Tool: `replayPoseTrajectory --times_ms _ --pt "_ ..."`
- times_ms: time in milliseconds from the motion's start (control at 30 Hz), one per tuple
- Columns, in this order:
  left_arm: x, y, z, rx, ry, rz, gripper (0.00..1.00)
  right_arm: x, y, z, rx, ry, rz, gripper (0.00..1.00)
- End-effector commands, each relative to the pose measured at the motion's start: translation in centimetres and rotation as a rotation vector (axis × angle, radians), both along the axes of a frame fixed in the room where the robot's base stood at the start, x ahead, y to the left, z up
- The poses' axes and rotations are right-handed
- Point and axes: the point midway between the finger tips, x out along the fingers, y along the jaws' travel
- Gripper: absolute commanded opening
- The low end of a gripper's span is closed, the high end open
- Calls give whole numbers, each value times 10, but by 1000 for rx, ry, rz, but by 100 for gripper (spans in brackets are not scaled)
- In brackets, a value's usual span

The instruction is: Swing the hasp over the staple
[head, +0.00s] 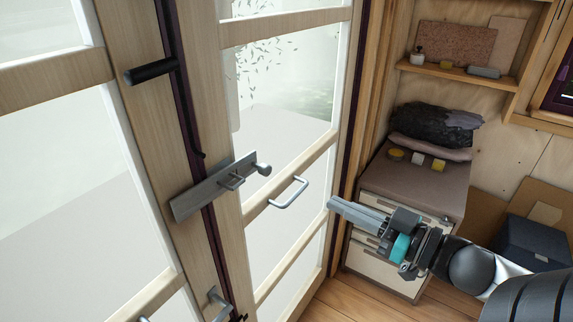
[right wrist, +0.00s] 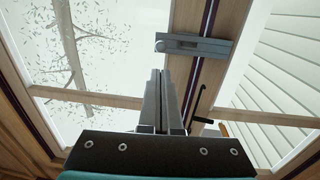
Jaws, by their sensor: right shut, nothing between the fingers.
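The hasp (head: 205,190) is a grey metal bar lying across the dark gap between the two glazed door leaves. The staple (head: 232,181), a small metal loop, stands out from the bar toward its right end, seemingly through a slot. A round knob (head: 263,169) sits at that end. The hasp also shows in the right wrist view (right wrist: 210,48), beyond the fingers. My right gripper (head: 334,204) is shut and empty, to the right of the hasp and lower, apart from it. It points at the doors; its fingers show in the wrist view (right wrist: 163,80). My left gripper is out of view.
A pull handle (head: 288,193) is on the right leaf, between the hasp and my gripper. A black lever handle (head: 150,72) is on the left leaf. A drawer cabinet (head: 415,192) stands behind my right arm, with a shelf (head: 460,73) above it.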

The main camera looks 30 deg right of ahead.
Motion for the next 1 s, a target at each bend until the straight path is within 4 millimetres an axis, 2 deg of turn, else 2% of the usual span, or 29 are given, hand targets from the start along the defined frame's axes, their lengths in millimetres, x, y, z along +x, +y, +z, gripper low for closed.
replayPoseTrajectory --times_ms 167,300,1000 --pt "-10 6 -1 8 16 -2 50 11 5 1 4 -2 3 0" --pt "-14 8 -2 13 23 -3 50 28 10 1 0 -4 3 0" --pt "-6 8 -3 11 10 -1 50 103 34 1 -1 -3 1 0"
